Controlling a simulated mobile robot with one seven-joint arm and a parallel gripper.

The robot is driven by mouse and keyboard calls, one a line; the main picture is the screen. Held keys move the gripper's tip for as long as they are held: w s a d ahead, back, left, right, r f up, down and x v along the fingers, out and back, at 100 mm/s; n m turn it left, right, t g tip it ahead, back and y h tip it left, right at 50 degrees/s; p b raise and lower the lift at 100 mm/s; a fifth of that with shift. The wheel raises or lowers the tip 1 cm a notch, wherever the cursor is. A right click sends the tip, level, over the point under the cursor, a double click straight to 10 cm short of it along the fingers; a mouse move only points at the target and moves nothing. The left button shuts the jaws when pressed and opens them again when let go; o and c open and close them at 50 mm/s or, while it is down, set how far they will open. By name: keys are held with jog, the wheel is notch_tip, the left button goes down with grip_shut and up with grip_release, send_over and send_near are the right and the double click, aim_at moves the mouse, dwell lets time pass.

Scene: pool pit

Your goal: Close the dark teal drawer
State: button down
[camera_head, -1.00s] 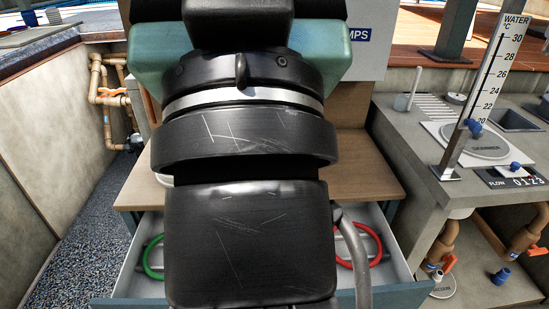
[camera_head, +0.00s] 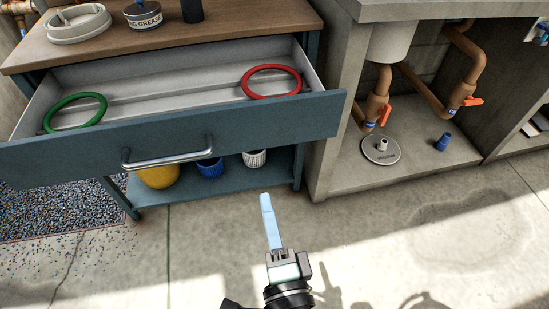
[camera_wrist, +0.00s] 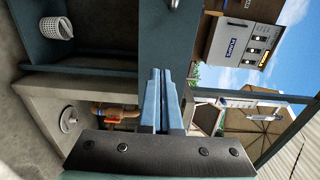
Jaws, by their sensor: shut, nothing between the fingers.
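The dark teal drawer (camera_head: 260,124) stands pulled out of its workbench in the head view. Its pale inside shows, with a green ring (camera_head: 75,110) at the left and a red ring (camera_head: 271,81) at the right. A metal bar handle (camera_head: 168,155) crosses its front. My gripper (camera_head: 266,200) is shut and empty, with its light blue fingers together. In the head view it appears below and right of the handle, apart from the drawer front. In the wrist view the fingers (camera_wrist: 162,75) point toward a teal panel (camera_wrist: 165,35), likely the drawer front.
The wooden top (camera_head: 220,28) carries a white round part and a grease tin (camera_head: 143,15). A lower shelf (camera_head: 222,185) holds a yellow object (camera_head: 158,176), a blue pot (camera_head: 210,167) and a white basket (camera_head: 255,158). A concrete counter with pipes (camera_head: 376,95) stands at right. The front floor is clear.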

aim_at(250, 135)
jog(key=p+x, duration=0.2)
jog(key=x, duration=1.2)
jog(key=shift+a, duration=0.1)
